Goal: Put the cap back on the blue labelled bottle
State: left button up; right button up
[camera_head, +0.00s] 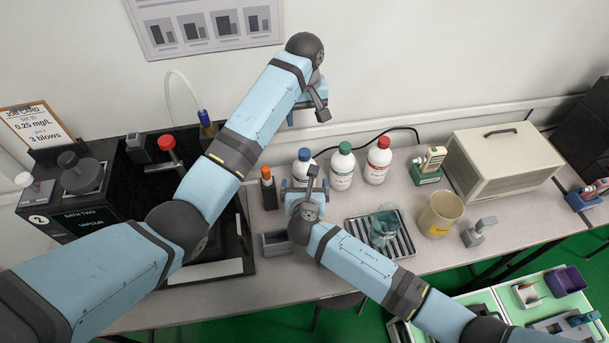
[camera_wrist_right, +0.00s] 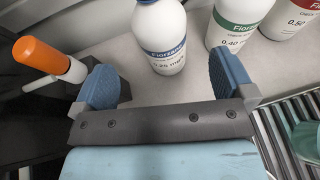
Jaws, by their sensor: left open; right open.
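The blue labelled bottle (camera_head: 302,170) stands upright at the back of the bench, left of two similar bottles. A blue cap (camera_head: 304,154) shows at its top; I cannot tell how firmly it sits. In the right wrist view the bottle (camera_wrist_right: 160,28) stands beyond the jaws, its top out of frame. My right gripper (camera_head: 304,187) is open and empty, just in front of the bottle; its blue pads (camera_wrist_right: 167,82) are wide apart. My left gripper (camera_head: 306,114) is open, raised near the wall above and behind the bottle, with nothing visible in it.
A green-capped bottle (camera_head: 342,168) and a red-capped bottle (camera_head: 377,162) stand to the right. An orange-topped tester (camera_head: 268,186) stands close on the left. A ribbed tray (camera_head: 362,229) with a glass beaker (camera_head: 384,226) lies front right. A beige case (camera_head: 503,160) stands further right.

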jog(key=v, duration=0.5)
jog(key=shift+s+r, duration=0.1)
jog(key=shift+s, duration=0.2)
